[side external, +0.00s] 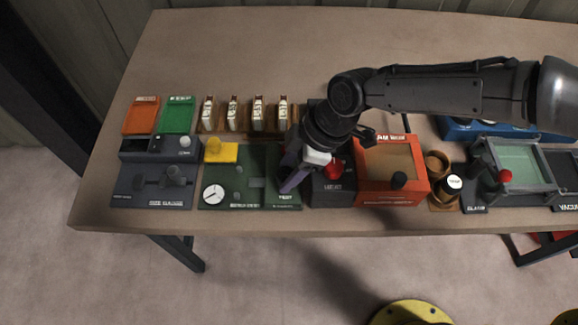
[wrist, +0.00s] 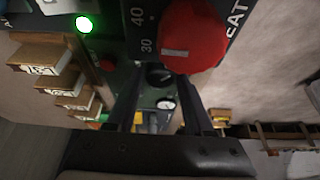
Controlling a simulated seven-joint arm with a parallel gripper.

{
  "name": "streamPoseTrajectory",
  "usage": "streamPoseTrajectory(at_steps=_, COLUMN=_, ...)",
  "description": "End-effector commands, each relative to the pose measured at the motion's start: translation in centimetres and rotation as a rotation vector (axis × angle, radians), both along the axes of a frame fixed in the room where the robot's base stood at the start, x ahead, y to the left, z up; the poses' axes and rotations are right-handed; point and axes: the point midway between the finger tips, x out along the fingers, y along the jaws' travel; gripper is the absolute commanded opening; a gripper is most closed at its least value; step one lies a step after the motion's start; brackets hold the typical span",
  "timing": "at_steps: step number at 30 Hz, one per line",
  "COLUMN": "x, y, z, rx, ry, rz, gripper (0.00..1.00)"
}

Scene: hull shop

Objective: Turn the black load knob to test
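A black knob (wrist: 158,74) sits on the green panel and shows between my finger tips in the wrist view. I take it for the load knob, but its label is not readable. The green panel (side external: 234,184) stands left of the middle in the side view, where my gripper (side external: 289,182) hangs over its right end and hides this knob. In the wrist view my gripper (wrist: 158,92) has its two fingers apart, with a gap on each side of the knob. I cannot tell whether they reach down to its height.
A large red knob (wrist: 195,35) on the dark heat panel (side external: 333,190) is close beside my fingers. A lit green lamp (wrist: 84,23) shows nearby. An orange-framed box (side external: 375,191) stands to the right; labelled wooden blocks (side external: 257,114) stand behind. The table front (side external: 250,218) is bare.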

Motion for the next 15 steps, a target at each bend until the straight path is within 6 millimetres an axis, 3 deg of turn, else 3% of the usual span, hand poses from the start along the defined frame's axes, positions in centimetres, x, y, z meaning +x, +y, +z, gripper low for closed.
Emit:
streamPoseTrajectory(at_steps=1, x=0.01, y=-0.01, z=0.02, rx=0.000, ry=0.000, rz=0.000, gripper=0.42)
streamPoseTrajectory(at_steps=8, x=0.01, y=-0.02, z=0.04, rx=0.000, ry=0.000, rz=0.000, gripper=0.00)
streamPoseTrajectory(at_steps=15, x=-0.01, y=-0.02, z=0.06, rx=0.000, ry=0.000, rz=-0.010, gripper=0.00)
